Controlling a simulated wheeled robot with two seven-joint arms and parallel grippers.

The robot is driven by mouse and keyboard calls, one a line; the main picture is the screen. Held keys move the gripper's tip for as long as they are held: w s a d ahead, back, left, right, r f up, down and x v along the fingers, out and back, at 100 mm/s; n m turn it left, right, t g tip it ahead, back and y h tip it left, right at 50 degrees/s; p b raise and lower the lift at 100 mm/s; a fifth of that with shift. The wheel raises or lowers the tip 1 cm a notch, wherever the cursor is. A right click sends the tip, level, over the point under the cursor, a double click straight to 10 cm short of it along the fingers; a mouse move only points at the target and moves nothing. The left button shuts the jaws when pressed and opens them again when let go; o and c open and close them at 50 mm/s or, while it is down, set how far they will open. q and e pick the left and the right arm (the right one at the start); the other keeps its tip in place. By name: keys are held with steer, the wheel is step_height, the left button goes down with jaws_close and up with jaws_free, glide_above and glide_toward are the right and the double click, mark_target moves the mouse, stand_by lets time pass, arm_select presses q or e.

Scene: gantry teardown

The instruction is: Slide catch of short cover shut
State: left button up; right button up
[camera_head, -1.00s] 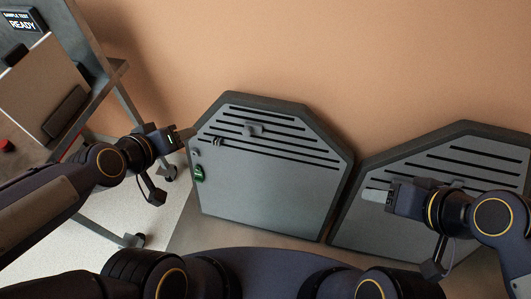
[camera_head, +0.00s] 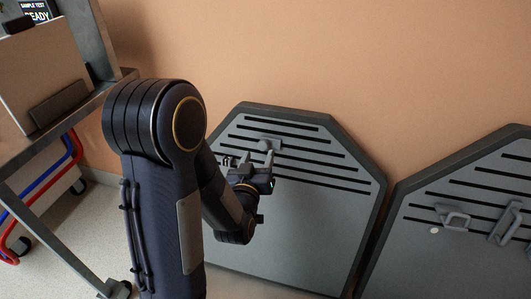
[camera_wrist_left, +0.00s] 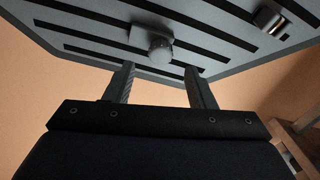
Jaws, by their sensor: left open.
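A grey slatted cover (camera_head: 310,215) with a dark rim stands against the wall in the head view. Its catch, a small grey plate with a round knob (camera_head: 268,144), sits among the upper slots. In the left wrist view the knob (camera_wrist_left: 160,48) lies just beyond and between my fingertips, apparently untouched. My left gripper (camera_head: 250,161) is open and empty in front of this cover, just below the knob; its two fingers also show in the left wrist view (camera_wrist_left: 160,75). My arm hides the cover's lower left side. My right gripper is out of view.
A second slatted cover (camera_head: 420,265) with grey handles (camera_head: 455,217) stands close on the right. A metal bracket (camera_wrist_left: 270,17) sits on the cover in the wrist view. A cart (camera_head: 65,140) with red and blue hoses stands at left.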

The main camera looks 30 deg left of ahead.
mark_target(262, 146)
arm_select(q)
steer(key=shift+x, duration=2.2)
jaws_close()
